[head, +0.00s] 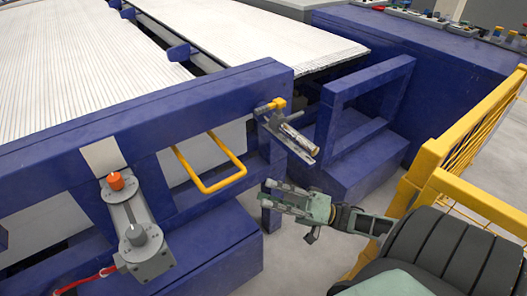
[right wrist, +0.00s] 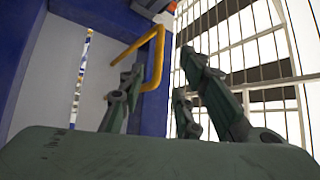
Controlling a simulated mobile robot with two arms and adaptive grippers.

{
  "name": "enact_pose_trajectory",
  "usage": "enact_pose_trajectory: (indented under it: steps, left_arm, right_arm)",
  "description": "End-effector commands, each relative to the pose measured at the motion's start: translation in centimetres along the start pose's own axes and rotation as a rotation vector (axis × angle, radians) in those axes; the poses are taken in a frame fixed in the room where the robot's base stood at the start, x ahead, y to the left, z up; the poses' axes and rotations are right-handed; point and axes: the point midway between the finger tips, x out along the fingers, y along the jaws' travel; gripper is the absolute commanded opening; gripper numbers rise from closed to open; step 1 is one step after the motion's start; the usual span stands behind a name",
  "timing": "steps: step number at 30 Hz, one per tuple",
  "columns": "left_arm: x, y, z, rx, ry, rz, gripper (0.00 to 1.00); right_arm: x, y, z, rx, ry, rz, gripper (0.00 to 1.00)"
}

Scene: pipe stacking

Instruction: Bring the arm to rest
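My right gripper (head: 269,196) is in the lower middle of the head view, its arm coming in from the lower right. Its fingers are spread and nothing is between them; the right wrist view also shows the fingers (right wrist: 160,85) apart. It is in front of the blue frame, right of the yellow handle bar and apart from it in the head view. My left gripper is in neither view.
A blue frame (head: 62,128) carries a yellow handle (head: 208,187), a grey bracket holding a metallic pipe-like part (head: 298,138), and a grey fixture (head: 144,245) with an orange knob (head: 116,181). A yellow fence (head: 470,200) stands at right. Floor shows between.

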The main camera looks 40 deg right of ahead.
Motion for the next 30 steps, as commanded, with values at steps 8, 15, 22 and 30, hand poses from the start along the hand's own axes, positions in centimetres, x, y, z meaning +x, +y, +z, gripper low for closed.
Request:
enact_pose_trajectory:
  steps: [8,15,22,30]
  left_arm:
    - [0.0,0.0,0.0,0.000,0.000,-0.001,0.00]
    - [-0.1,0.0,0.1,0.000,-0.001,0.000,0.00]
    - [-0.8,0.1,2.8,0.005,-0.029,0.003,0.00]
    - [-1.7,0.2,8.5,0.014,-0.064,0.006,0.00]
  right_arm:
    - [0.0,0.0,0.0,0.000,0.000,0.001,0.31]
    - [0.0,0.4,0.0,-0.012,0.010,0.018,0.31]
    - [-3.2,8.6,1.3,-0.273,0.125,0.440,0.31]
    - [-15.6,18.6,13.9,-0.542,-0.186,1.192,0.31]
